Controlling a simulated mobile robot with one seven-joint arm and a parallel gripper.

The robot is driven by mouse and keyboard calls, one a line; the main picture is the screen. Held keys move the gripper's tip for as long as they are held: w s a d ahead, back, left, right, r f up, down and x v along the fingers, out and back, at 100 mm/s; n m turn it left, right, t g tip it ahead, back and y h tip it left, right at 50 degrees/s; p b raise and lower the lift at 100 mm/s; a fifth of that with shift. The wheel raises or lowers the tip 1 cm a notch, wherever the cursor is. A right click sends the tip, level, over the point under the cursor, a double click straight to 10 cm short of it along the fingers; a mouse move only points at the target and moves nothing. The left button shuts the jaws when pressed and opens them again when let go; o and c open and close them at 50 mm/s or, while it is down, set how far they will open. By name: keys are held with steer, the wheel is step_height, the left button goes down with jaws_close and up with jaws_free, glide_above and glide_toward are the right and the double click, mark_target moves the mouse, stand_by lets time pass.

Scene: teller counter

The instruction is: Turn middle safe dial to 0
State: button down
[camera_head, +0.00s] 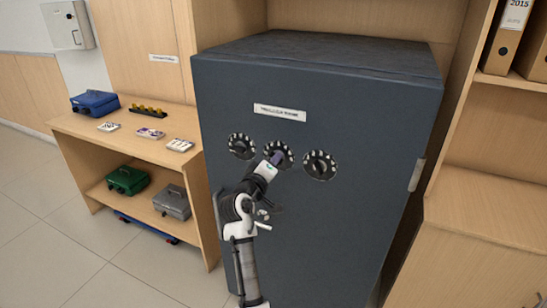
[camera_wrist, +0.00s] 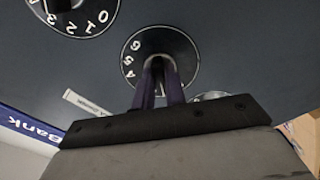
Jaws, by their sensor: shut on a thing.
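The dark grey safe (camera_head: 340,230) fills the middle of the head view, with three black dials in a row on its door. The middle dial (camera_head: 287,154) is partly hidden behind my gripper (camera_head: 276,159). In the wrist view the middle dial (camera_wrist: 182,50) shows the white numbers 6, 5 and 4 at its upper left; its other marks are hidden or hard to read. My gripper's two dark purple fingers (camera_wrist: 158,85) are shut on the knob at the dial's centre. The setting of the dial cannot be read clearly.
The left dial (camera_head: 241,146) and the right dial (camera_head: 320,165) sit close on either side. A handle (camera_head: 417,175) is at the door's right edge. A wooden shelf (camera_head: 182,178) with boxes and cards stands left; a wooden cabinet (camera_head: 490,212) stands right.

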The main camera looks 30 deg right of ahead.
steer(key=shift+n+p, duration=2.05)
steer(key=shift+n, duration=0.95)
steer(key=c, duration=1.4)
jaws_free()
steer(key=shift+c, duration=0.2)
steer(key=b+v, duration=0.3)
steer(key=v, duration=1.1)
steer(key=shift+b, duration=0.35)
